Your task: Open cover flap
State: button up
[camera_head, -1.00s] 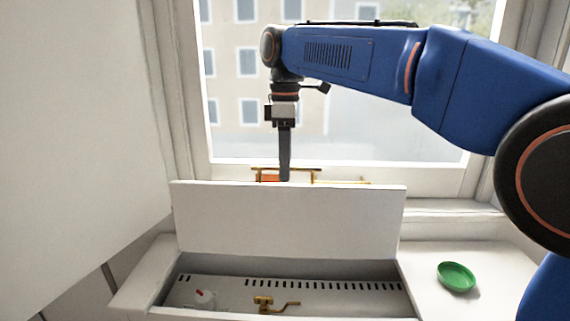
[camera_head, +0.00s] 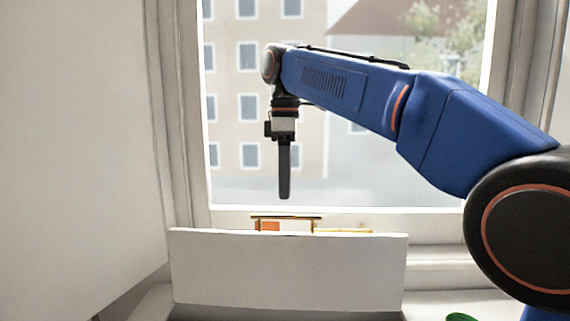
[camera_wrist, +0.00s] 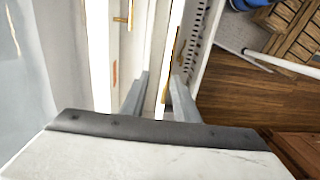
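The cover flap (camera_head: 288,270) is a plain white panel standing upright, its hinged lower edge low in the head view. My gripper (camera_head: 285,196) points straight down above the flap's top edge, with a visible gap between them. In the wrist view my gripper (camera_wrist: 160,95) has its two grey fingers apart with nothing held. A narrow bright edge, likely the flap's top (camera_wrist: 169,65), runs between and beyond the fingers. The box interior under the flap is mostly out of the head view; its slotted panel shows in the wrist view.
A white wall panel (camera_head: 80,150) closes off the left. A green dish (camera_head: 460,317) is barely visible at the bottom edge. Wooden furniture (camera_wrist: 290,35) stands on the floor.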

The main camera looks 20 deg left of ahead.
jog(key=shift+w+r, duration=0.2)
jog(key=shift+r, duration=2.25)
jog(key=s+d+f+m+t, duration=0.1)
jog(key=d+f+m, duration=0.2)
jog(key=d, duration=0.7)
jog(key=s+d+f+m+t+y, duration=0.15)
jog(key=d+m, duration=0.25)
jog(key=d, duration=0.5)
jog(key=s+d+f+m, duration=0.1)
jog(key=d+f+m, duration=0.25)
jog(key=d, duration=0.65)
jog(key=s+d+f+m+t, duration=0.1)
jog(key=s+d+f+m, duration=0.4)
jog(key=s+d+f, duration=0.4)
jog(key=s+d+f+m+t+h, duration=0.1)
jog(key=s+d+f+m+t, duration=0.1)
jog(key=s+d+f+m, duration=0.3)
jog(key=s+d+f, duration=0.2)
jog(key=f, duration=0.3)
jog(key=s+d+f, duration=0.2)
jog(key=f, duration=0.4)
jog(key=shift+s+d+f, duration=0.3)
jog(key=shift+s+d, duration=0.05)
